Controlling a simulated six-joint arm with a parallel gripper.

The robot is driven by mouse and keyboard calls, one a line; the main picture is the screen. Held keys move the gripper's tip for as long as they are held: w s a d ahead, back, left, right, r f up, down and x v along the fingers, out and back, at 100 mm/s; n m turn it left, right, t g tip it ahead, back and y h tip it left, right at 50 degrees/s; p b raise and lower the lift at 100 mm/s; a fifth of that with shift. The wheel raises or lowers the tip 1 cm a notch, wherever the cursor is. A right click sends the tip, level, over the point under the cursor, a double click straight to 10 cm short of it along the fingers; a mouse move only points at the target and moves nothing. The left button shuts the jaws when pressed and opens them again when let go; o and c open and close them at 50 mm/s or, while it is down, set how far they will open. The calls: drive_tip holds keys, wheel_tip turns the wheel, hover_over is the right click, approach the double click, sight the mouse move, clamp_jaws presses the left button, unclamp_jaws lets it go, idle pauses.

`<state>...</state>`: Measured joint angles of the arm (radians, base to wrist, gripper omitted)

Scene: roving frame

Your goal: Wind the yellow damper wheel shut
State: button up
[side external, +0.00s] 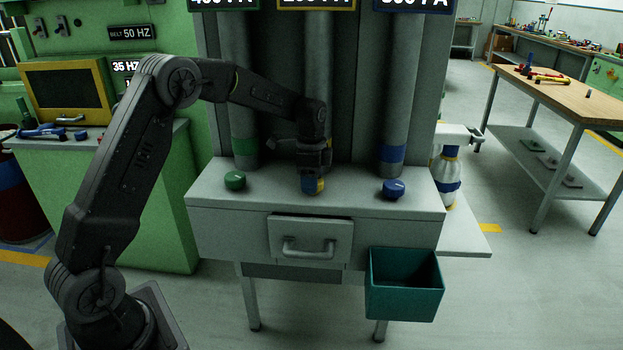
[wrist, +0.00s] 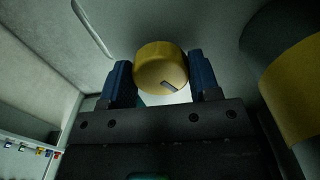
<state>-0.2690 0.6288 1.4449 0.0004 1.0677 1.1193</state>
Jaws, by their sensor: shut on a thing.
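The yellow damper wheel (wrist: 160,66) is a round knob with a dark pointer mark on its face, seen between my fingers in the wrist view. In the side external view only a little yellow of the wheel (side external: 320,185) shows at my fingertips, on the grey bench top in the middle. My gripper (side external: 313,183) points down over the wheel. Its two blue fingers stand on either side of the wheel, shut on it; the gripper also shows in the wrist view (wrist: 163,82). The pointer mark lies at the lower right of the face there.
A green wheel (side external: 235,180) stands to the left and a blue wheel (side external: 393,189) to the right on the bench top (side external: 345,198). Grey pipes rise behind. A drawer (side external: 310,230) and a teal bin (side external: 403,290) are at the bench front.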

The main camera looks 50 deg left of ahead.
drive_tip(key=shift+c, duration=0.7)
drive_tip(key=shift+n, duration=0.3)
drive_tip(key=n, duration=1.1)
drive_tip(key=shift+d, duration=0.15)
drive_tip(key=shift+n, duration=0.3)
drive_tip(key=o, duration=0.9)
